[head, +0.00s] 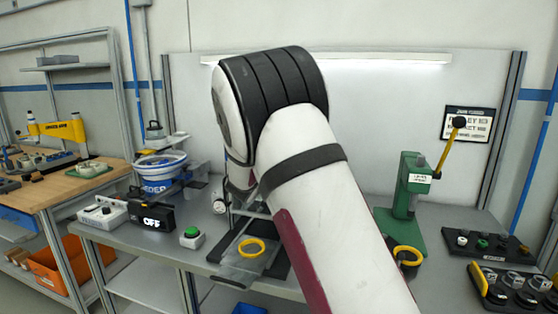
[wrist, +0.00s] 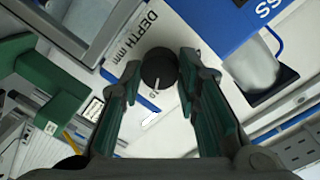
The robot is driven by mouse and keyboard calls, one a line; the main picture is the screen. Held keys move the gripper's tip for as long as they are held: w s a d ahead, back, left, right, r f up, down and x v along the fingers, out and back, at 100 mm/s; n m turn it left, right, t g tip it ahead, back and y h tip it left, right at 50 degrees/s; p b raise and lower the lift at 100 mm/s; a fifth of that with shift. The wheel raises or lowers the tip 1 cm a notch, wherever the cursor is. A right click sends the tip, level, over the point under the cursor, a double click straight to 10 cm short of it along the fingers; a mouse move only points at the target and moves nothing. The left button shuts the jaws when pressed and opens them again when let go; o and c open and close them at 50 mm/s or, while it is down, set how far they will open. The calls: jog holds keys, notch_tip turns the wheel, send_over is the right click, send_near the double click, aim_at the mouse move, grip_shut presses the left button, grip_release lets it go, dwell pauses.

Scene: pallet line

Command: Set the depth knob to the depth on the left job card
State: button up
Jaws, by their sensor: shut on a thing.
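The black depth knob (wrist: 158,66) shows in the wrist view on a white panel marked "DEPTH mm". A short white pointer line shows on its face; scale marks beside it are mostly hidden by my fingers. My gripper (wrist: 160,80) is shut on the knob, one green-padded finger on each side. In the head view my arm covers the knob and most of the gripper. A job card (head: 468,123) hangs on the back panel at the right; its lines are too small to read surely.
A green lever press (head: 405,190) with a yellow handle stands right of my arm. A green button box (head: 192,237), a black "OFF" box (head: 152,216) and a blue-white bucket (head: 160,172) are on the left. Dark trays (head: 515,290) hold parts at the right.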

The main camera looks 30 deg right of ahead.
jog(key=o, duration=1.2)
jog(key=shift+c, duration=0.2)
jog(key=v, duration=1.2)
